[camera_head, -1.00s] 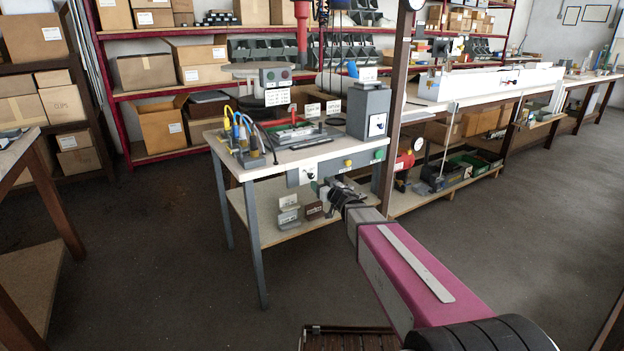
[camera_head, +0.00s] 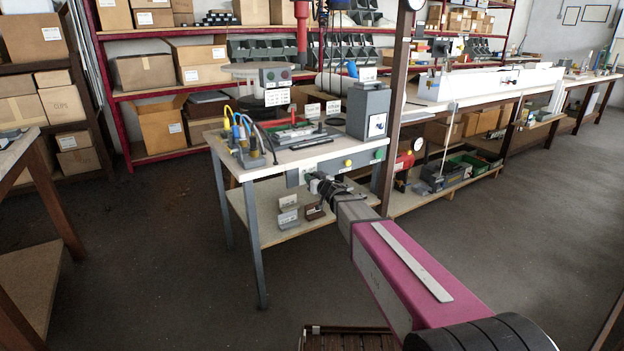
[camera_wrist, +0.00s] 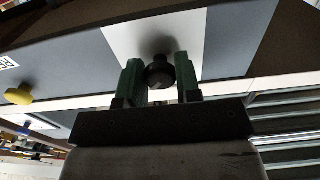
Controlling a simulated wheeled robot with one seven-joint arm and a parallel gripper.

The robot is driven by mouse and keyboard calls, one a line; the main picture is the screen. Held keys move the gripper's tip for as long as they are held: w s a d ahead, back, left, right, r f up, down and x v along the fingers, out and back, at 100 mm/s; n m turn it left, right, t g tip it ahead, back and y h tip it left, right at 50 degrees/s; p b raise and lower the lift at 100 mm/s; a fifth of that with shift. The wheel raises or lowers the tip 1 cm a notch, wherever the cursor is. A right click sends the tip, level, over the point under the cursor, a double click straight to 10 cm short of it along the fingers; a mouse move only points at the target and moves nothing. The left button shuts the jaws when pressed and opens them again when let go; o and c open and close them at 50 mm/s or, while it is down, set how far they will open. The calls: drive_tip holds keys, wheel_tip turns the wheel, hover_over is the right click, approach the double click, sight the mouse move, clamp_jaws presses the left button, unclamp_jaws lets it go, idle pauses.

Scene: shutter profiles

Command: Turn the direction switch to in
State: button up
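A black round knob (camera_wrist: 160,73) stands out from a white plate on a dark grey panel in the wrist view; I take it to be the direction switch, though no lettering on it is readable. My gripper (camera_wrist: 161,80) has its two green fingers on either side of the knob, very close to it. I cannot tell whether they touch it or leave a thin gap. In the head view my gripper (camera_head: 316,180) is at the left part of the panel (camera_head: 365,160) on the small table's front edge and hides the knob there.
A yellow button (camera_head: 348,163) and a green button (camera_head: 379,154) sit on the panel to the right; the yellow one also shows in the wrist view (camera_wrist: 18,95). Small labelled blocks (camera_head: 288,212) stand on the shelf below. A grey box (camera_head: 368,110) with a switch stands above.

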drive_tip(key=shift+d+n, duration=0.1)
drive_tip(key=shift+n, duration=8.8)
drive_tip(key=o, duration=0.9)
drive_tip(key=shift+r, duration=0.1)
